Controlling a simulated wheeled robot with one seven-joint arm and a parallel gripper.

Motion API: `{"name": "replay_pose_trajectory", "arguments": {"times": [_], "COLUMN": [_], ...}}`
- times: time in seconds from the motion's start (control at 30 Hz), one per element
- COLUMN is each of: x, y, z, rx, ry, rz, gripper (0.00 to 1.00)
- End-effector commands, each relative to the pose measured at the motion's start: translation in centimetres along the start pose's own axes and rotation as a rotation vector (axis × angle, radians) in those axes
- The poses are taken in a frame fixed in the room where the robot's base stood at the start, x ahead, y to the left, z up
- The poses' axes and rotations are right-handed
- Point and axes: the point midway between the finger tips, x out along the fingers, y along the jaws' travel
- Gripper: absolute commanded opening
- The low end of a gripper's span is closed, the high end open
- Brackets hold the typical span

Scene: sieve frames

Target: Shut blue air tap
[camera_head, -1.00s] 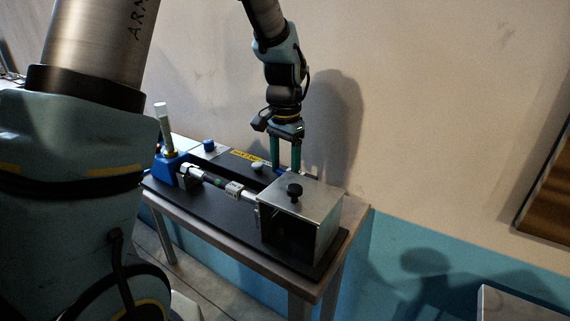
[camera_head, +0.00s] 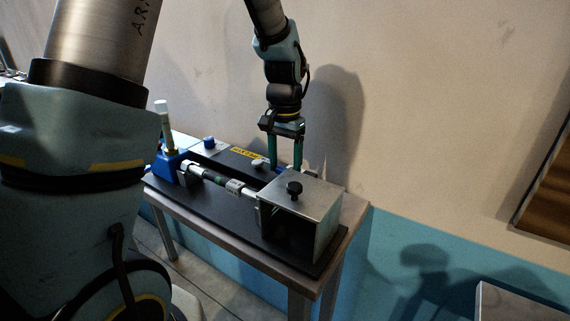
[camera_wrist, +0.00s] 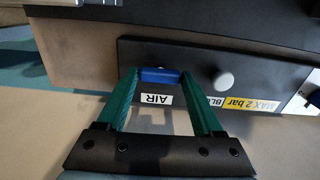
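The blue air tap (camera_wrist: 160,76) shows in the wrist view as a short blue handle on a black panel, just above a white "AIR" label (camera_wrist: 157,100). My gripper (camera_wrist: 158,80) has its two green fingers apart, with their tips at either end of the handle. I cannot tell whether the tips touch it. In the head view my gripper (camera_head: 285,165) points straight down behind the metal box, and the tap is mostly hidden there.
A metal box (camera_head: 310,205) with a black knob stands in front of my gripper. A white round knob (camera_wrist: 223,82) is on the panel right of the tap, near a yellow "MAX 2 bar" label (camera_wrist: 250,104). A blue knob (camera_head: 209,143) and a blue stand (camera_head: 168,165) are further left.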

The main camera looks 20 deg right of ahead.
Motion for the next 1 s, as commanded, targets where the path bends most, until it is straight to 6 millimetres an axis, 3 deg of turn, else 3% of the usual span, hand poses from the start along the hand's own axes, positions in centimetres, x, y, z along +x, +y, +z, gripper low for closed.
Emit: {"name": "replay_pose_trajectory", "arguments": {"times": [0.03, 0.2, 0.57, 1.0], "x": [0.0, 0.0, -0.7, -8.5], "y": [0.0, 0.0, 0.0, 0.0], "z": [0.0, 0.0, -0.1, -0.1], "rx": [0.000, 0.001, 0.003, 0.002], "ry": [0.000, 0.000, 0.004, 0.005], "rz": [0.000, 0.000, -0.001, -0.001], "gripper": [0.75, 0.94, 0.95, 0.95]}}
